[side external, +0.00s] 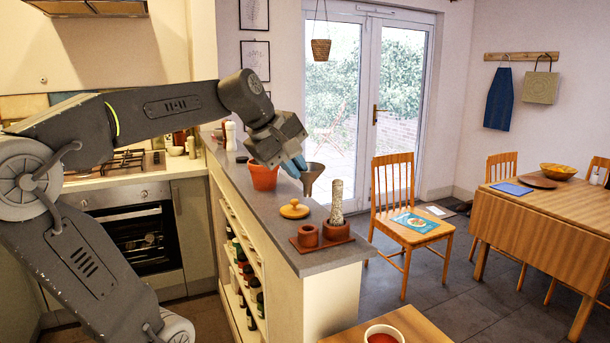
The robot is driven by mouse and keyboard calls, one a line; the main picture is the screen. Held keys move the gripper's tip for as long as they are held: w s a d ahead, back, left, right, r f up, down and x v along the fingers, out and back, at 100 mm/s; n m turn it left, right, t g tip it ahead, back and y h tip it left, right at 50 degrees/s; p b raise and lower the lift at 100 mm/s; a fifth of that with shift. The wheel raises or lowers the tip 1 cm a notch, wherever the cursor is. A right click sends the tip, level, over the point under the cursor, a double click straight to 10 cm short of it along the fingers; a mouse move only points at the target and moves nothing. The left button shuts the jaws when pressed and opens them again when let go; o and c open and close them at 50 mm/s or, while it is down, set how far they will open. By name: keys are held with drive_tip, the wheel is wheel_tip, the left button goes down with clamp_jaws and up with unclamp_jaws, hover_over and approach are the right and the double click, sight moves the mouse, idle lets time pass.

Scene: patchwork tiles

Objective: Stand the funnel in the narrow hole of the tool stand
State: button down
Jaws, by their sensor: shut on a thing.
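A small brown funnel (313,174) is held in the air above the grey counter, its wide mouth up and its stem pointing down. My gripper (299,164), with blue fingers, is shut on the funnel's left side. The tool stand (323,244) is a reddish-brown base near the counter's front end, lower and to the right of the funnel. It has a short round holder (308,235) with an open top at left. Its right holder (336,230) has a tall speckled tool (337,200) standing in it. The funnel is well clear of the stand.
A round wooden lid (294,210) with a knob lies on the counter (277,229) between funnel and stand. A terracotta pot (265,177) stands left of my gripper. A white pepper mill (230,135) is farther back. The counter's edges drop off on both sides.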

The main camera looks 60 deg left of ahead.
drive_tip(key=shift+f, duration=0.15)
drive_tip(key=shift+f, duration=4.45)
drive_tip(key=c, duration=1.2)
unclamp_jaws()
drive_tip(key=shift+o, duration=0.2)
drive_tip(key=v, duration=1.3)
drive_tip(key=shift+s+r, duration=0.2)
drive_tip(key=shift+r, duration=0.15)
